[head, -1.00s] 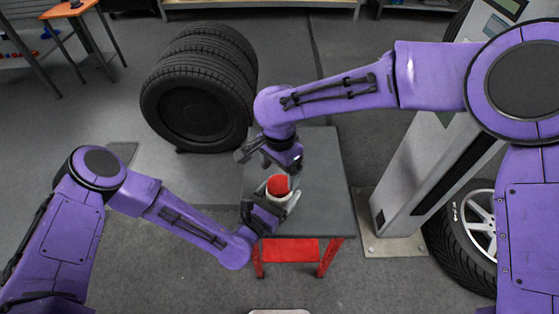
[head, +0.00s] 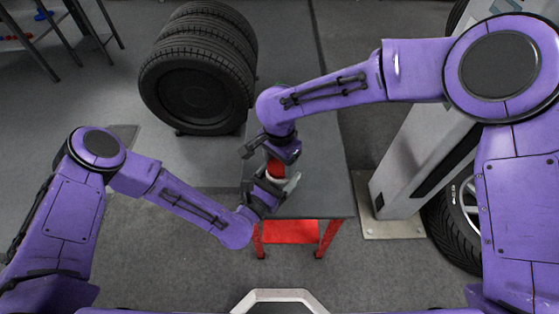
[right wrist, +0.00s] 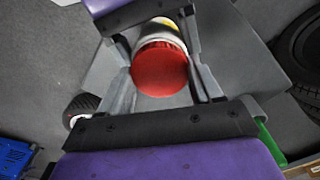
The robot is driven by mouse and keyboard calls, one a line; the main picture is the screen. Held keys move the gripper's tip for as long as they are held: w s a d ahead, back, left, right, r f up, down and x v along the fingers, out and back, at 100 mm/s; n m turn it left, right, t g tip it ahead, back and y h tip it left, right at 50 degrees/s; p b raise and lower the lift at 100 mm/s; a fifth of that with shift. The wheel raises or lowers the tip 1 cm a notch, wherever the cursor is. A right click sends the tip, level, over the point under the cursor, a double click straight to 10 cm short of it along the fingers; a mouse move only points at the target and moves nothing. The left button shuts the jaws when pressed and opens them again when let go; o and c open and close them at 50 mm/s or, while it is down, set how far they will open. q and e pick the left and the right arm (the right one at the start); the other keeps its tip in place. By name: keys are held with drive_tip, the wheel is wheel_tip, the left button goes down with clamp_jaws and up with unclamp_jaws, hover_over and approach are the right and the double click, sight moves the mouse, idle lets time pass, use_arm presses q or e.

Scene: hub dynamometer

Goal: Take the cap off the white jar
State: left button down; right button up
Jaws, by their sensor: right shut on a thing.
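The white jar (head: 274,179) is near the left part of the small grey table, largely hidden by my grippers. Its red cap (head: 275,168) is also in the right wrist view (right wrist: 159,70), with the pale jar body (right wrist: 160,30) behind it. My right gripper (head: 277,160) comes from above, its fingers on either side of the cap, shut on it. My left gripper (head: 280,183) is around the jar's body below the cap and appears shut on it; its contact is partly hidden.
The grey table (head: 316,190) has bare room to the right of the jar. A rack of black tires (head: 200,85) stands behind at the left. A tall grey machine post (head: 405,165) and a wheel (head: 462,215) stand on the right.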

drive_tip(key=n, duration=3)
drive_tip(key=shift+n, duration=0.3)
drive_tip(key=n, duration=0.3)
drive_tip(key=shift+r, duration=0.1)
drive_tip(key=n, duration=2)
drive_tip(key=shift+r, duration=0.25)
drive_tip(key=shift+r, duration=0.9)
